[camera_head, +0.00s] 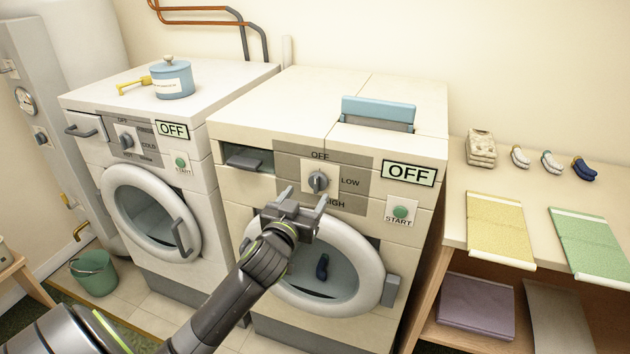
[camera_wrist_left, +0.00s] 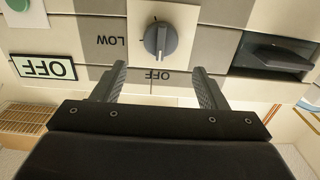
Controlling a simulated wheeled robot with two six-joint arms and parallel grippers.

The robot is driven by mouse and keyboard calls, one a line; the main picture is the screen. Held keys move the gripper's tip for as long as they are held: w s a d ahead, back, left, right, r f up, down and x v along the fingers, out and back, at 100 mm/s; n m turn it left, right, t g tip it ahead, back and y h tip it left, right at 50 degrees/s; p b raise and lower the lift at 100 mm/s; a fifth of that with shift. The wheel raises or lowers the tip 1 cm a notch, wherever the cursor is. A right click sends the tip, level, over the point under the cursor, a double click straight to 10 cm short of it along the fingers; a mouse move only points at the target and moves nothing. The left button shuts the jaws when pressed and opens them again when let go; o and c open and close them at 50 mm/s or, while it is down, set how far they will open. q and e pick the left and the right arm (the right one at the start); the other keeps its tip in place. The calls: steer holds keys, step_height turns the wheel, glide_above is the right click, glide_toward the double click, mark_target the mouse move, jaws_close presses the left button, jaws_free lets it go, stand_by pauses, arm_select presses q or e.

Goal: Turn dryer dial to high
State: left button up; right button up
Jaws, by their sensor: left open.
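The dryer (camera_head: 232,128) is the right-hand machine, with OFF, LOW and partly covered HIGH labels around its grey dial (camera_head: 318,181). The dial's ridge lines up with OFF, and the display (camera_head: 409,174) reads OFF. My left gripper (camera_head: 304,197) is open and empty in front of the panel, just below the dial in the head view. In the left wrist view, which is upside down, the dial (camera_wrist_left: 160,40) lies centred beyond the spread fingers (camera_wrist_left: 159,70), on the OFF side. No contact with the dial is visible. My right gripper is not in view.
A green START button (camera_head: 400,212) is right of the dial. The round dryer door (camera_head: 374,270) shows a dark blue item inside. A washer (camera_head: 85,104) stands left, with a blue canister on top. A table (camera_head: 458,215) with folded cloths and socks is right.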

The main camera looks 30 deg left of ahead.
mark_target(315, 182)
arm_select(q)
steer(key=x, duration=0.7)
steer(key=shift+p, duration=0.3)
steer(key=c, duration=1)
